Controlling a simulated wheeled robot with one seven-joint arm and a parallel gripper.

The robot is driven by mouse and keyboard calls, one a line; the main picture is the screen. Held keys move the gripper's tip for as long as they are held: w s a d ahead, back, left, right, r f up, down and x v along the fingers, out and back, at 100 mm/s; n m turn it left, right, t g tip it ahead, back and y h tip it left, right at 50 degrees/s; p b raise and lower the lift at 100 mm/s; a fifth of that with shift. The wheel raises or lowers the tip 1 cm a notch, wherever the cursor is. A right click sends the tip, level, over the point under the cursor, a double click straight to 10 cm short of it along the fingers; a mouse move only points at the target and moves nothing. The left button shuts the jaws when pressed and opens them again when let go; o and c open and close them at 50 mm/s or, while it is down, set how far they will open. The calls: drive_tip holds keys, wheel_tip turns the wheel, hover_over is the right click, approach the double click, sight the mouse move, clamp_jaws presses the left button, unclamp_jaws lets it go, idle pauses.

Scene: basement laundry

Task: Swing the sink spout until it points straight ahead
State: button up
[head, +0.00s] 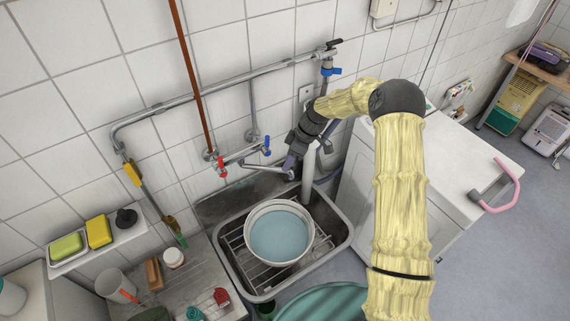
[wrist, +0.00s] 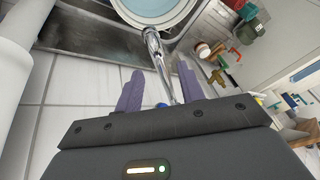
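The chrome sink spout (head: 255,165) runs from the wall tap toward the right in the head view, at an angle beside the wall, above the sink's back edge. Its outer end is close to my gripper (head: 290,162). In the wrist view the spout (wrist: 157,58) passes between the two purple fingers of my gripper (wrist: 158,82), which are apart with a gap on each side of it. I cannot tell whether either finger touches it. The metal sink (head: 342,238) lies below. My wrist partly hides the area around the spout's end in the head view.
A white bucket of bluish water (head: 279,232) stands on a rack in the sink. The red tap handle (head: 221,171) and blue tap handle (head: 267,146) are left of my gripper. A pale standing pipe (head: 309,172) is close on its right, and the tiled wall is behind.

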sight(266, 168)
drive_tip(key=shift+p+x, duration=0.35)
drive_tip(key=shift+x, duration=1.45)
drive_tip(key=shift+c, duration=0.2)
clamp_jaws()
